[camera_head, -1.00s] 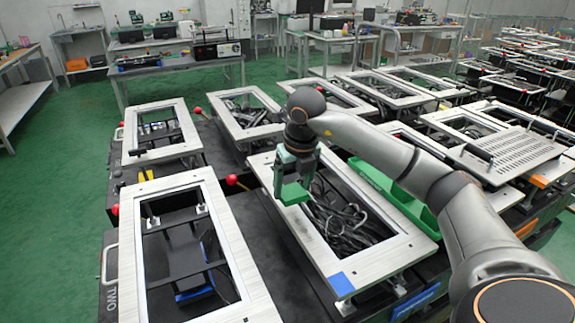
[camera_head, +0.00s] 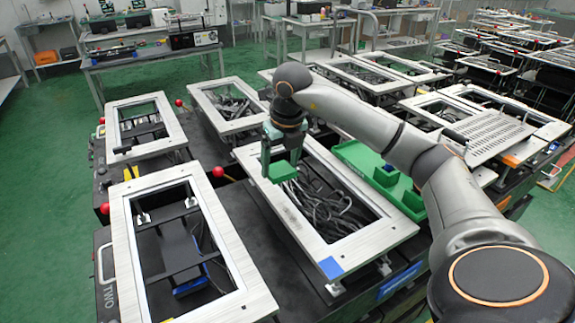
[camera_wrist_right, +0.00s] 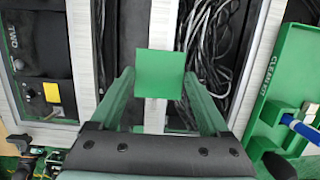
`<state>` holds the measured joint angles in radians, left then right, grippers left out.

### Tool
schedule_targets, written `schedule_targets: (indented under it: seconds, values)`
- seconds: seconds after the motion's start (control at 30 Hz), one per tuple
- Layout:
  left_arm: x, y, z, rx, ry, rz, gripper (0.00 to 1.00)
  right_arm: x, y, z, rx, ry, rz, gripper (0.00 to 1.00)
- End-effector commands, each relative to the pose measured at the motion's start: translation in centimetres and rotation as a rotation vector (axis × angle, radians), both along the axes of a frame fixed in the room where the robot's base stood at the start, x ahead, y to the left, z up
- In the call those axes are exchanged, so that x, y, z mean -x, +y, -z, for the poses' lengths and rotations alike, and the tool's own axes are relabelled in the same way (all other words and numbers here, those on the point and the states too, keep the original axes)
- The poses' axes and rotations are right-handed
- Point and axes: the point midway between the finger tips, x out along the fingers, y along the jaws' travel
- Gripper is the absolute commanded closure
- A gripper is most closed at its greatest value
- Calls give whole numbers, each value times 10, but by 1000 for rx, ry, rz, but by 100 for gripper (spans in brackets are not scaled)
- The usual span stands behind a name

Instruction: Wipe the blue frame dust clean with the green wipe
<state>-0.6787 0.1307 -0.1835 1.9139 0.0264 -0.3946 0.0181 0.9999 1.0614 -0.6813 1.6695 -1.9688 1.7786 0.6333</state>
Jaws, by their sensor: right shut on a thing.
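My right gripper (camera_head: 282,158) is shut on the green wipe (camera_head: 284,173), a small flat green square. It also shows in the right wrist view (camera_wrist_right: 160,73), at the fingertips of the gripper (camera_wrist_right: 161,88). The wipe is over the left rail of the silver frame with the blue corner mark (camera_head: 332,267); I cannot tell whether it touches. A faint grey smudge (camera_head: 292,214) lies on that rail, nearer the blue mark than the wipe. Dark cables fill the frame's opening. My left gripper is not in view.
A green tray (camera_head: 350,152), lettered CLEAN KIT (camera_wrist_right: 262,128) in the wrist view, sits right of the frame and holds a blue-and-white item (camera_wrist_right: 300,128). Another silver frame (camera_head: 122,243) stands to the left. Red knobs (camera_head: 218,171) stick up between fixtures.

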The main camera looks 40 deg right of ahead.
Motion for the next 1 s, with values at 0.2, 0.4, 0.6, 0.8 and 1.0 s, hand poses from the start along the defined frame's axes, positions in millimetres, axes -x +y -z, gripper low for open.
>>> schedule_targets:
  seconds: [0.2, 0.4, 0.6, 0.8, 1.0]
  values:
    - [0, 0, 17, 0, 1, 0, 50, 1, 1, 11, 8, -27, -1, 73]
    - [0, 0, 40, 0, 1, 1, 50, 3, 3, 24, 21, -79, -1, 73]
    - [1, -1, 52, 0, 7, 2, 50, 3, 4, 28, 27, -113, 1, 73]
    - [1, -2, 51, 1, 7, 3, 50, 3, 5, 27, 29, -120, 1, 73]
    - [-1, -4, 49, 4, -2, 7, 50, 3, 5, 27, 29, -120, 1, 73]
